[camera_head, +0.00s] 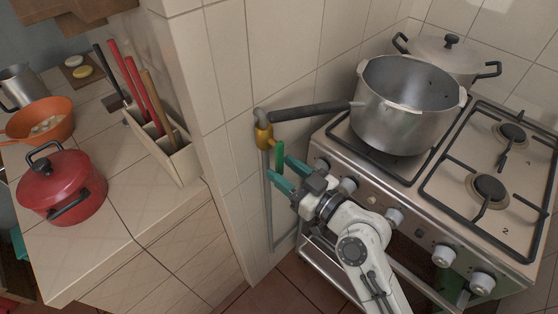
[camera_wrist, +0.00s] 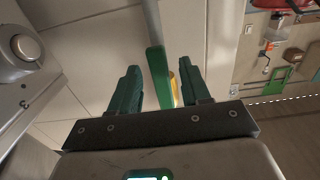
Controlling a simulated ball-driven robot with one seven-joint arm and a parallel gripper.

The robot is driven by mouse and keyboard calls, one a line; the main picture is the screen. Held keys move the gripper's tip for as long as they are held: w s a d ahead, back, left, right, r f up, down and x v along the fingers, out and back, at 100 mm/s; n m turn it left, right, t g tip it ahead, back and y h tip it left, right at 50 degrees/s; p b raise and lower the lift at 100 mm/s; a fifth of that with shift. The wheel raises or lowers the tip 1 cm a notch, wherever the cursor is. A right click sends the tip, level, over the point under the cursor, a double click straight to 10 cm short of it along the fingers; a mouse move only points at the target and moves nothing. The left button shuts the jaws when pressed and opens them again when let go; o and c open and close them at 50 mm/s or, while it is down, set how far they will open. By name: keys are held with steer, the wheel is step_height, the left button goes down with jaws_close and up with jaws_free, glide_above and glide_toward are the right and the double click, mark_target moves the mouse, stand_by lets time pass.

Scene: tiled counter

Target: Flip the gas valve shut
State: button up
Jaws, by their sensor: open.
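The gas valve has a brass body (camera_head: 263,138) on the grey pipe by the tiled wall, left of the stove. Its green lever (camera_head: 281,156) hangs down beside the body. My gripper (camera_head: 282,173) is open, its two teal fingers at the lever's lower end. In the wrist view the green lever (camera_wrist: 158,76) shows in the gap between the fingers (camera_wrist: 158,68), nearer the right one, with a bit of the yellow valve body (camera_wrist: 174,88) behind it. I see no clear contact with either finger.
The stove (camera_head: 420,215) with its row of knobs stands right beside my gripper. A large open pot (camera_head: 405,120) and a lidded pot (camera_head: 445,55) stand on it. A dark hose (camera_head: 310,110) runs from the valve behind the pot. The counter (camera_head: 105,245) at left holds a red pot (camera_head: 62,190).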

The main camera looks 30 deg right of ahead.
steer(key=shift+x, duration=1.1)
steer(key=shift+c, duration=0.5)
jaws_close()
